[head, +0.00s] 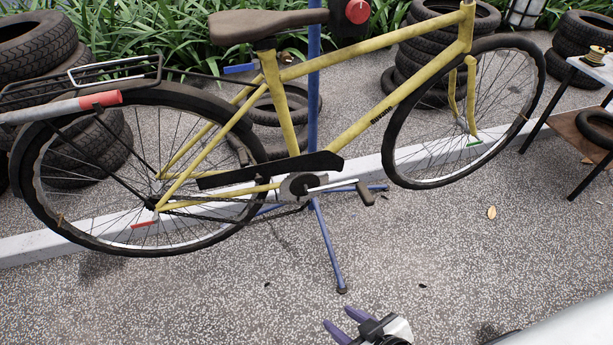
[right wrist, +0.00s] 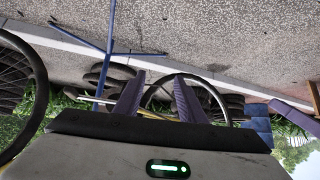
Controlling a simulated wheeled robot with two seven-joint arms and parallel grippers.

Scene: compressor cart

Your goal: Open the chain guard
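The chain guard (head: 270,168) is a long black piece above the chain of a yellow bicycle (head: 345,135). It runs from near the rear wheel to above the crank (head: 300,185) and slopes slightly up to the right. I cannot make it out in the right wrist view. My right gripper (head: 340,317) has purple fingers and is low at the bottom of the head view, well below and apart from the guard. Its fingers are spread with nothing between them, as the right wrist view (right wrist: 155,92) also shows. My left gripper is not in view.
A blue repair stand (head: 315,95) holds the bicycle, its legs (head: 328,245) spread on the pavement. A grey bar with a red end (head: 100,99) lies across the rear wheel at left. Tyre stacks (head: 440,60) stand behind. A small table (head: 595,75) is at right.

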